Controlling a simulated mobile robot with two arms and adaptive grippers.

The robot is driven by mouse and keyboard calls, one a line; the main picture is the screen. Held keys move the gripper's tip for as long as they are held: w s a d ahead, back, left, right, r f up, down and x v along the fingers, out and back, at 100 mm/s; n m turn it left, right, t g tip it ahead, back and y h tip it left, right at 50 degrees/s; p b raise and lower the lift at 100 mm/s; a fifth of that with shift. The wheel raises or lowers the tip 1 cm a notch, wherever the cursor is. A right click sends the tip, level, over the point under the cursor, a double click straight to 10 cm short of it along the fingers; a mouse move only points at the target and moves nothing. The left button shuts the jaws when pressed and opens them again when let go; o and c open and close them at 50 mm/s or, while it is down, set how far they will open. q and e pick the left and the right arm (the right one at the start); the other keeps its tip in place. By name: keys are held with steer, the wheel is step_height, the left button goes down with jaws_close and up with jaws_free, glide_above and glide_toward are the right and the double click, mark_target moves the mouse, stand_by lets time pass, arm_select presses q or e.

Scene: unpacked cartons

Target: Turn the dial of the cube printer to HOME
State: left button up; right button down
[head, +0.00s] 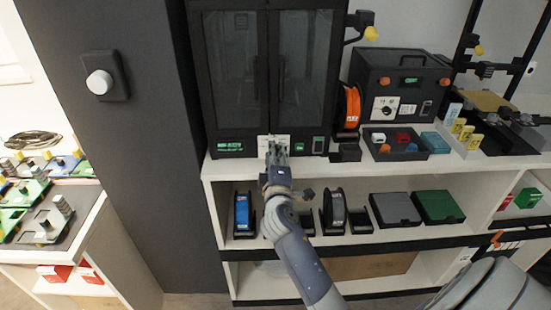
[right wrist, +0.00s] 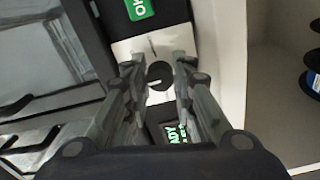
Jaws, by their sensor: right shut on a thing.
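The tall dark printer (head: 267,75) with two glass doors stands on the white shelf unit. On its lower front strip is a pale dial plate (head: 264,146), partly hidden by my right gripper (head: 277,150). In the right wrist view, the dark round dial (right wrist: 159,73) sits on the pale plate (right wrist: 130,47), with a short white mark near its lower edge. My right gripper's fingers (right wrist: 159,78) are closed on the dial from both sides. The word at the mark cannot be read. My left gripper is not in view.
A smaller dark machine (head: 400,85) with its own white dial panel stands to the right, behind an orange spool (head: 351,107) and a tray of coloured pieces (head: 407,151). Spools and boxes fill the shelf below. A dark column (head: 125,140) stands left.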

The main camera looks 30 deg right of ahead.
steer(key=shift+m, duration=0.4)
steer(key=c, duration=1.3)
jaws_free()
steer(key=shift+c, duration=0.2)
steer(key=v, duration=1.2)
